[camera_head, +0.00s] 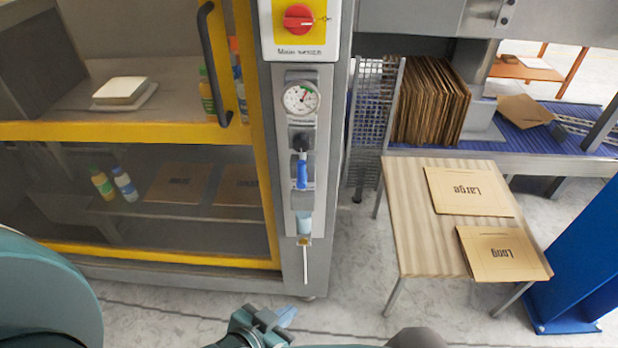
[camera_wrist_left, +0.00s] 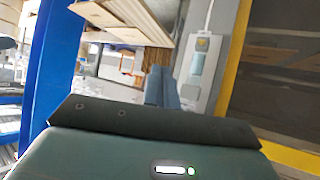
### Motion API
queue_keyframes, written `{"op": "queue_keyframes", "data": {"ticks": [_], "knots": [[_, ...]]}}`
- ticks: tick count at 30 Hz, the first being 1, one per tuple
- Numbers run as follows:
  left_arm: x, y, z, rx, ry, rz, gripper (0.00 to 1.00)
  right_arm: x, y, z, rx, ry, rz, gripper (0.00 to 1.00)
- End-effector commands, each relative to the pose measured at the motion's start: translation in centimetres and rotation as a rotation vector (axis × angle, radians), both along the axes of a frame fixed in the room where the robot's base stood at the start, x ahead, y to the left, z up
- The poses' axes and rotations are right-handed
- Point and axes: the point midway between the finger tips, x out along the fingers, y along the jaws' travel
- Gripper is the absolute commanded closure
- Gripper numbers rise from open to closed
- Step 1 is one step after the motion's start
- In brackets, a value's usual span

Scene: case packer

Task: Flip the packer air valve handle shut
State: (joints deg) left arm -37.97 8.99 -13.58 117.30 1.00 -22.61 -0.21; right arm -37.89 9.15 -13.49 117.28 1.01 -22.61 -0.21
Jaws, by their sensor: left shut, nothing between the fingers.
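The blue air valve handle (camera_head: 301,172) points straight down on the grey column of the packer, below a round white pressure gauge (camera_head: 300,97) and a black knob (camera_head: 301,142). A pale blue filter bowl (camera_head: 304,224) with a white tube hangs under it; the bowl also shows, upside down, in the left wrist view (camera_wrist_left: 197,62). My left gripper (camera_head: 286,318) is low in front of the column, well below the handle and apart from it. Its fingers (camera_wrist_left: 162,87) are together and empty. My right gripper is not in view.
The yellow-framed packer door (camera_head: 130,131) with a black grab handle (camera_head: 213,65) is left of the column. A red main switch (camera_head: 298,18) sits above the gauge. A wooden table (camera_head: 410,215) with flat cartons stands right. Bare floor (camera_head: 350,270) lies between.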

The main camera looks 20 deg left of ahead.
Motion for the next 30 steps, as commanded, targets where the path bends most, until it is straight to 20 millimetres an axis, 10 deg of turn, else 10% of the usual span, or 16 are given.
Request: {"op": "queue_keyframes", "data": {"ticks": [8,19,30], "knots": [[2.4,0.6,1.3,0.151,-0.125,-0.086,1.00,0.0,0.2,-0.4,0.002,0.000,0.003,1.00],[12.2,2.1,11.2,1.092,-0.745,-0.401,1.00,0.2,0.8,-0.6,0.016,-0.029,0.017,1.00],[13.8,2.3,14.1,1.380,-0.874,-0.439,1.00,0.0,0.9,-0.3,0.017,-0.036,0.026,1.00]]}}
